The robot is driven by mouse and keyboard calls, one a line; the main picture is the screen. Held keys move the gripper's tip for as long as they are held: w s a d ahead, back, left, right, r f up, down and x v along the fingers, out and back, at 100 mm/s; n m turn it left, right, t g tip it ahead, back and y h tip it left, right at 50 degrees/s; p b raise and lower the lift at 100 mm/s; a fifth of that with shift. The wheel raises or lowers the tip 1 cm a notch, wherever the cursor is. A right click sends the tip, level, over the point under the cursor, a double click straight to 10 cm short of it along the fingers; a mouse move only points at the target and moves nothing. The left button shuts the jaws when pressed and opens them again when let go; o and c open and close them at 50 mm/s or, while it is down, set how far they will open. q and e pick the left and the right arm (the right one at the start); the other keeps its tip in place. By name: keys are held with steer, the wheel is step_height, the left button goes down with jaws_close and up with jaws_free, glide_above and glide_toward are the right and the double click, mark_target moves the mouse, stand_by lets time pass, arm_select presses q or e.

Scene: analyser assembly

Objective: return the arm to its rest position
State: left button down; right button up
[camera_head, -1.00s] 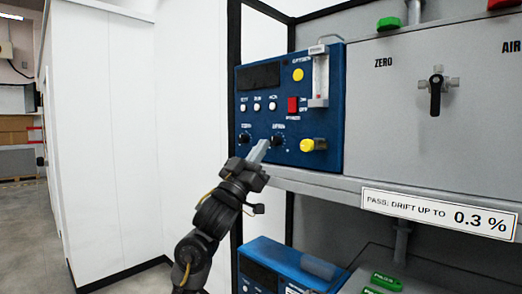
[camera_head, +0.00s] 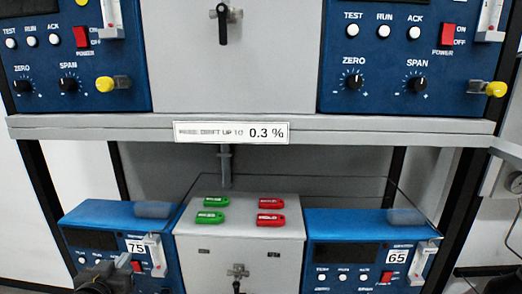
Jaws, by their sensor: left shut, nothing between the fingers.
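My left gripper (camera_head: 123,261) shows at the bottom left of the head view, with the dark wrist of my left arm below it. Its pale fingers are shut with nothing between them. It is in front of the lower left blue analyser, marked 75 (camera_head: 88,212), and hides part of that front panel. I cannot tell whether it touches the panel. My right gripper is not in view.
A grey shelf edge (camera_head: 380,132) with a 0.3 % drift label crosses the view. Above it are two blue analysers (camera_head: 375,60) flanking a grey valve panel. Below, a grey box (camera_head: 240,235) carries green and red tags beside the analyser marked 65 (camera_head: 365,225).

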arm_select(q)
steer(key=s+d+f+m+g, duration=0.1)
steer(key=s+d+f+g, duration=0.15)
steer(key=s+f, duration=0.45)
steer(key=s+d+f+g, duration=0.2)
steer(key=s+f+g, duration=0.3)
steer(key=f, duration=0.4)
steer(key=s+d+f+g+h, duration=0.1)
steer(key=s+d+f+g, duration=0.15)
steer(key=s, duration=0.35)
steer(key=s+d+f+m+g, duration=0.1)
steer(key=s+f, duration=0.3)
steer(key=s, duration=0.2)
steer(key=s+d+f+g+h, duration=0.1)
steer(key=s+d+f, duration=0.15)
steer(key=s, duration=0.45)
step_height(320, 180, down, 26)
steer(key=g, duration=0.1)
steer(key=s+a+f+g+b, duration=0.1)
steer(key=s+a+f, duration=0.2)
steer(key=s+f, duration=1.3)
steer(key=shift+s+a+f+m+g+y, duration=0.2)
steer(key=shift+s+f+m+g+y, duration=0.15)
steer(key=shift+s, duration=0.15)
